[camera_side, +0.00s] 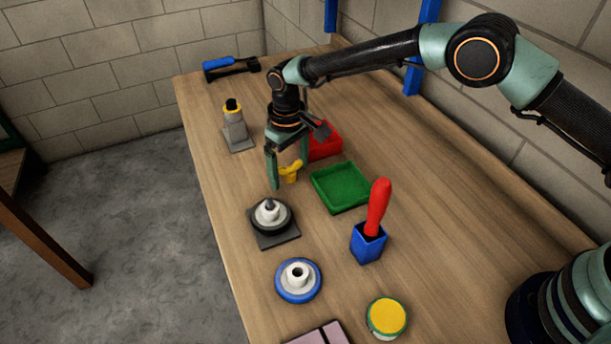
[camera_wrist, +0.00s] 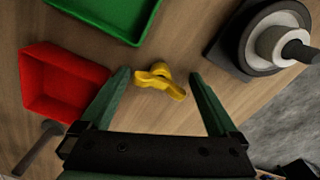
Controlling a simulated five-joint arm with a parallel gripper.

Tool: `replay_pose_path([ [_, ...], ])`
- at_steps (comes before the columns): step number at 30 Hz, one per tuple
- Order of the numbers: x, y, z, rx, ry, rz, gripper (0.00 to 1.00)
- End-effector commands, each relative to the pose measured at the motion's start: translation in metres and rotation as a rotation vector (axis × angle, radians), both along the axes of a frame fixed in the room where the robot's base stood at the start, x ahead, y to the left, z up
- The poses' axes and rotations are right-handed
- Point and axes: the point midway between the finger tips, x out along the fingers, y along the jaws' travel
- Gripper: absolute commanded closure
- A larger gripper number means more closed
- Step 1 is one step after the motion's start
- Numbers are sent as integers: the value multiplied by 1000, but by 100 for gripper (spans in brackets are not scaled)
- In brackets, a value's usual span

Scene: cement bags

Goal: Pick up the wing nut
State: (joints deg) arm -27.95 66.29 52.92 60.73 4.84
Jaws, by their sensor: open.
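A yellow wing nut (camera_side: 290,172) is near the middle of the wooden table, in front of the red tray. It also shows in the wrist view (camera_wrist: 160,82), between the tips of my gripper's fingers. My gripper (camera_side: 288,174) points down with its green fingers on either side of the wing nut. In the wrist view my gripper (camera_wrist: 160,78) is open, with a gap between each finger and the nut. The left finger looks closer to the nut than the right one. I cannot tell the exact height of the fingertips above the table.
A red tray (camera_wrist: 62,82) and a green tray (camera_side: 342,187) lie close by. A dark-based device with a white hub (camera_side: 270,214) stands in front. A blue holder with a red-handled tool (camera_side: 368,243), a blue-white disc (camera_side: 298,281) and a yellow-topped tin (camera_side: 387,317) stand nearer the camera.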

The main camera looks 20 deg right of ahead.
Motion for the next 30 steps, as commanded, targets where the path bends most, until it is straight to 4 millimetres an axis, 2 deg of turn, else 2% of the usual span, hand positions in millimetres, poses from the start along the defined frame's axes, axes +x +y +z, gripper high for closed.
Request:
replay_pose_path([
  [2, 0, 0, 0, 0, 1, 0, 4],
  [3, 0, 0, 0, 0, 1, 0, 12],
  [5, 0, 0, 0, 0, 1, 0, 35],
  [6, 0, 0, 0, 0, 1, 0, 41],
  [8, 0, 0, 0, 0, 1, 0, 41],
  [9, 0, 0, 0, 0, 1, 0, 27],
  [13, 0, 0, 0, 0, 1, 0, 77],
  [14, 0, 0, 0, 0, 1, 0, 82],
  [19, 0, 0, 7, 0, -1, 0, 82],
  [30, 0, 0, 40, 0, -1, 0, 82],
])
